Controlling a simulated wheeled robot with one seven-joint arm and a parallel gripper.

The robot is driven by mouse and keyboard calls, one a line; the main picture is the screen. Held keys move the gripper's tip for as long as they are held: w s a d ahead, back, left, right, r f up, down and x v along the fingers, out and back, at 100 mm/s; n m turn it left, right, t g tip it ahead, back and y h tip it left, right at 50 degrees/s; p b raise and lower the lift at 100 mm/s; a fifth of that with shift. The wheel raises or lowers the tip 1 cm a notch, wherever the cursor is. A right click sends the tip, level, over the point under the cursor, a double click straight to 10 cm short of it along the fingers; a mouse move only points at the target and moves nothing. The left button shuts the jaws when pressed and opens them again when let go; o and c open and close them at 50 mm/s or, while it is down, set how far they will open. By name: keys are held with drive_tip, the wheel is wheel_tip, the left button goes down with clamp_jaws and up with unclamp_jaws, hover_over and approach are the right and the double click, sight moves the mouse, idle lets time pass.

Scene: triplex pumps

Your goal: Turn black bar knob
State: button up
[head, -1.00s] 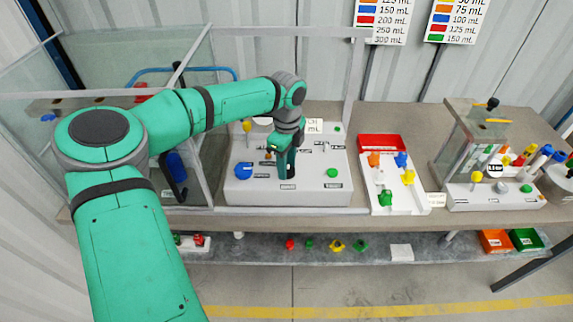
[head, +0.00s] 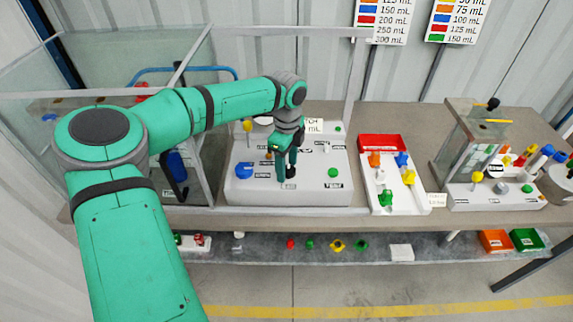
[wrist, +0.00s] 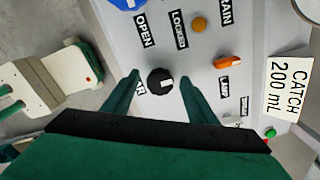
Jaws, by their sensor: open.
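The black bar knob (wrist: 160,81) is a round black knob with a pale mark on its face, on the grey panel. In the wrist view it sits between the fingertips of my open gripper (wrist: 159,77), with a gap showing on both sides. In the head view my gripper (head: 286,164) points down over the front of the panel box (head: 312,191), and the black knob (head: 291,172) shows beside its fingers. How far the fingertips reach down around the knob is hard to tell.
An orange knob (wrist: 229,63), a brown-orange button (wrist: 199,25) and a blue knob (wrist: 127,3) are nearby on the panel. A "CATCH 200 mL" card (wrist: 289,84) stands at right. A tray of coloured parts (head: 397,188) lies right of the box. Glass-walled framing rises at left.

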sight(287, 169)
wheel_tip(287, 169, up, 11)
idle(0.5)
drive_tip(key=shift+f, duration=0.1)
